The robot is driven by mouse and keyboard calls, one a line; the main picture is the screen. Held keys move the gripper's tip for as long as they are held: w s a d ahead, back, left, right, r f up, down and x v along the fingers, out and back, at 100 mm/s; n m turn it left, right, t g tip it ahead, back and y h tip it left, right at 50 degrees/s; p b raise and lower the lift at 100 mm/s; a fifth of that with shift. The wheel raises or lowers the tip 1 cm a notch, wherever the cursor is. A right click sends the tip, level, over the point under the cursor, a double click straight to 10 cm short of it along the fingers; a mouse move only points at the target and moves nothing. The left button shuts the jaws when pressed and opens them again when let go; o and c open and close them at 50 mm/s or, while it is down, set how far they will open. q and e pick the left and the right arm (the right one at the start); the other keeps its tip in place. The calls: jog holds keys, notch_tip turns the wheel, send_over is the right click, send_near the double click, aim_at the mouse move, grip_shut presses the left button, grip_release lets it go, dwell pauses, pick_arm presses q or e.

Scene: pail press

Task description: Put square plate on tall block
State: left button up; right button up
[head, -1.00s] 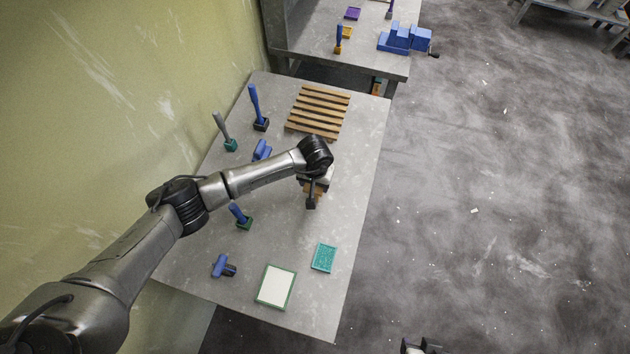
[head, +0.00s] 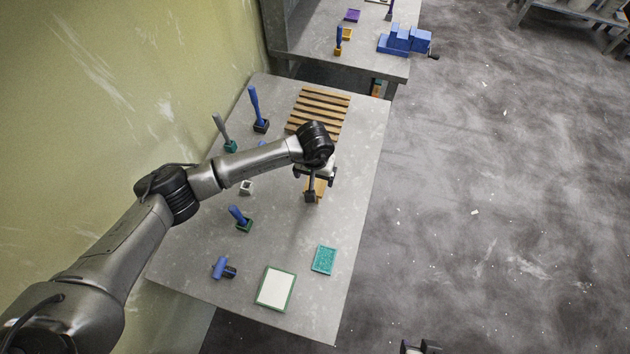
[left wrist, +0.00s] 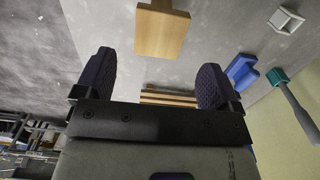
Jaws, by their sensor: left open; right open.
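A light wooden piece (left wrist: 160,32) with a flat face shows at the top of the left wrist view, beyond the open fingers. In the head view this wooden piece (head: 320,185) is partly hidden behind my left gripper (head: 313,186). Whether it is one block or a plate with a block cannot be told. My left gripper, also in the left wrist view (left wrist: 154,82), is open, with nothing between its fingers. My right gripper (head: 420,347) is open at the bottom edge of the head view, away from the table. I cannot make out for sure which piece is the square plate.
The grey table (head: 200,265) holds a slatted wooden rack (head: 320,105), blue-handled stamps (head: 240,218), a small grey-white square piece (head: 246,188), a teal pad (head: 323,260) and a green-framed white panel (head: 276,288). A blue vise (head: 404,40) stands on the far table.

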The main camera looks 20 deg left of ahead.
aim_at(315, 186)
pick_arm(q)
notch_tip(315, 186, up, 6)
jog(key=shift+r+b, duration=0.25)
jog(key=shift+b, duration=0.05)
